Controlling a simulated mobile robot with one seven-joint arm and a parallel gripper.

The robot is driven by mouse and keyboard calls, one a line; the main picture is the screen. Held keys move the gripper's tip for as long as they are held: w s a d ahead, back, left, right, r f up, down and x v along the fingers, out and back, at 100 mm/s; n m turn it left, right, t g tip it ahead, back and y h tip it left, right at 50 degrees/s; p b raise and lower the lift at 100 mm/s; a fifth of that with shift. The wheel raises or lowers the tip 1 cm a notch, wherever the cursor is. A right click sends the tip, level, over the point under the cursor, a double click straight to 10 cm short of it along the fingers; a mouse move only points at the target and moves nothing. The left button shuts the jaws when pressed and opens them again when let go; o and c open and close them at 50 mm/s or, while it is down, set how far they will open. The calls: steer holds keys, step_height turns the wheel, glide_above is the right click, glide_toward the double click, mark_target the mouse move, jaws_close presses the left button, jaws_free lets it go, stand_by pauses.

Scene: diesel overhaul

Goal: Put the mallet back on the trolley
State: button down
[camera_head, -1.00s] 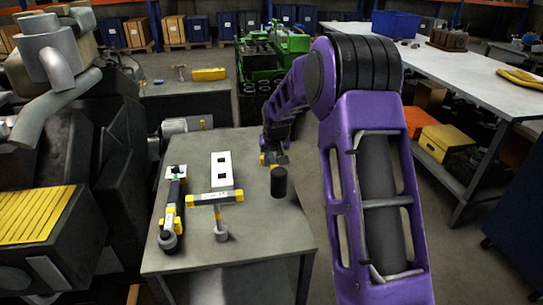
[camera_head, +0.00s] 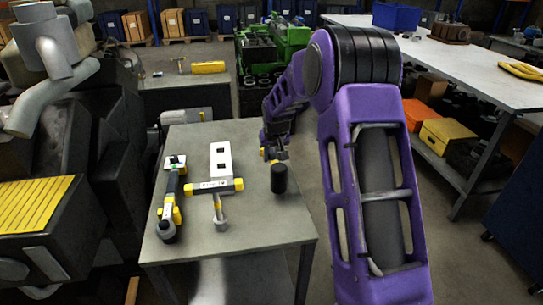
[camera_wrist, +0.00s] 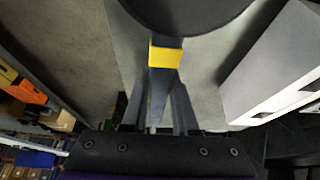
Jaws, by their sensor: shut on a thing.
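The mallet has a black cylinder head (camera_head: 279,180) and a handle with a yellow band (camera_wrist: 165,57). My gripper (camera_wrist: 160,90) is shut on the handle, with the dark head beyond the fingertips at the top of the wrist view. In the head view, my gripper (camera_head: 273,150) is at the right side of the grey trolley top (camera_head: 250,225). The mallet head appears over or on the trolley's right part; I cannot tell whether it touches.
On the trolley are a white block with square holes (camera_head: 220,155), a yellow-ended T-shaped tool (camera_head: 216,188) and a black-and-yellow tool (camera_head: 171,205). A dark engine (camera_head: 70,150) stands at the left, a long workbench (camera_head: 450,65) at the right. The trolley's front right is clear.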

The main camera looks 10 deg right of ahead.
steer(key=shift+f, duration=0.1)
steer(key=shift+f+b, duration=0.85)
steer(key=shift+f, duration=0.15)
steer(key=c, duration=0.6)
jaws_free()
